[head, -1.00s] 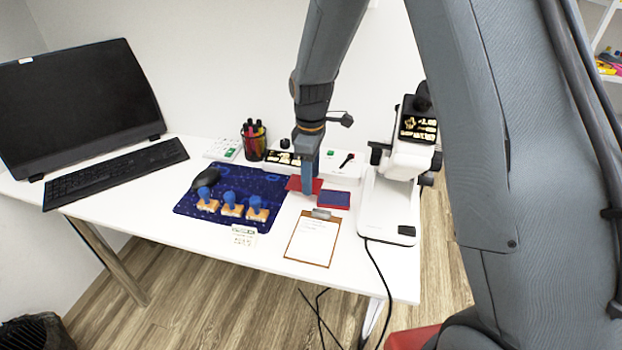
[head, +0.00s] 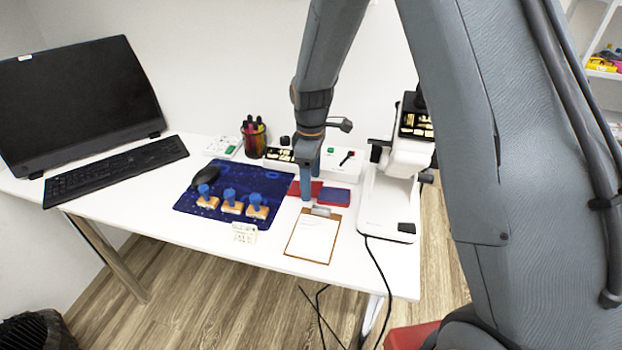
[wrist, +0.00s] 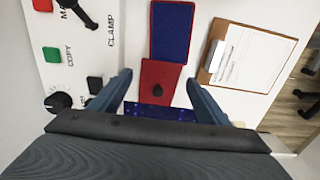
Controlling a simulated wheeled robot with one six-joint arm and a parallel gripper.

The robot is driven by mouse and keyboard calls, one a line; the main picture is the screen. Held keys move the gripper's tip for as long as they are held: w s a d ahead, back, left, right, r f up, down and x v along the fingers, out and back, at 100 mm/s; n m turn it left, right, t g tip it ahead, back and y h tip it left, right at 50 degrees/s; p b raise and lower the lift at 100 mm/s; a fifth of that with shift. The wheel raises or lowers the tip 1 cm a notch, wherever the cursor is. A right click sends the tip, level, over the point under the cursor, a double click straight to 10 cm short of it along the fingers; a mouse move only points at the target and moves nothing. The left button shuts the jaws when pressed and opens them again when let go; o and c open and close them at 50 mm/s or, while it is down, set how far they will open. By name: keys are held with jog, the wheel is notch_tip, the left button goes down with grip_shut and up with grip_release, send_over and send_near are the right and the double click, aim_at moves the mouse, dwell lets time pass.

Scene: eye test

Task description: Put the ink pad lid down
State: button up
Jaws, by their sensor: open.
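The ink pad lid (wrist: 152,72) is a flat red plate with a dark round knob. It lies beside the ink pad (wrist: 171,32), which is blue with a red rim, close to its edge. In the head view the lid (head: 294,188) is partly hidden by my fingers, left of the pad (head: 334,196). My gripper (wrist: 158,80) is open, with one finger on each side of the lid and the knob between them, apart from both. In the head view my gripper (head: 309,192) is above the lid.
A dark blue mat (head: 228,182) with several stamps (head: 231,205) and a mouse (head: 206,176) lies to the left. A clipboard (head: 313,238) lies in front. A white device (head: 388,210) stands right, and a control box (head: 343,163) behind.

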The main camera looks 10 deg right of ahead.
notch_tip(320, 180, up, 13)
jog(key=b, duration=0.1)
jog(key=shift+b, duration=0.3)
jog(key=shift+f, duration=0.1)
dwell(0.3)
